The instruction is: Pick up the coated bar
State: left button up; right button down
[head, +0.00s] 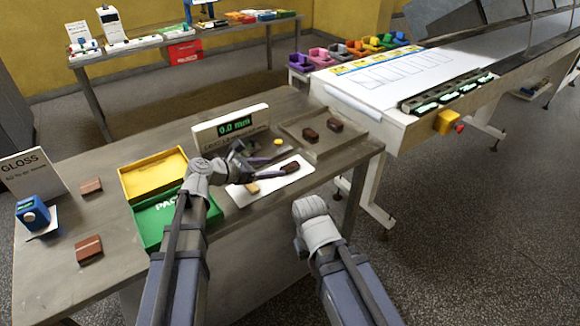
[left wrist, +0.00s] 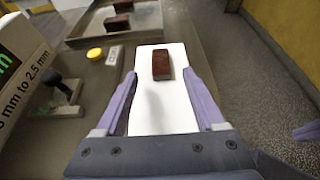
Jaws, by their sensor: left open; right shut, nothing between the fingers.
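The coated bar (head: 290,167), a dark brown block, lies on a white sheet (head: 285,181) on the table. In the left wrist view the bar (left wrist: 162,65) sits just beyond my left fingertips, between their lines and not touched. My left gripper (head: 266,162) is open and empty over the sheet; its purple fingers frame the sheet in the wrist view (left wrist: 163,85). Of my right gripper, only a purple fingertip (left wrist: 305,132) shows at the right edge of the left wrist view, shut, off the table's side. In the head view its fingers are hidden behind the wrist.
A grey tray (head: 345,145) holds two more dark bars. A gauge sign (head: 231,127) reading 0.0 mm stands behind my left gripper. Yellow and green boxes (head: 152,175) stand left of my arm. Two brown bars and a GLOSS sign (head: 33,174) are at far left.

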aim_at(294, 164)
pick_arm(q)
jog(key=shift+x, duration=1)
jog(key=shift+w+d+f+b, duration=0.1)
jog(key=shift+w+d+b, duration=0.15)
jog(key=shift+d+b, duration=0.05)
jog(key=x, duration=0.2)
jog(key=b+x, duration=0.1)
jog(key=x, duration=0.1)
jog(key=shift+w+d, duration=0.1)
jog(key=shift+d, duration=0.15)
jog(key=shift+r, duration=0.2)
jog(key=shift+c, duration=0.3)
jog(key=c, duration=1)
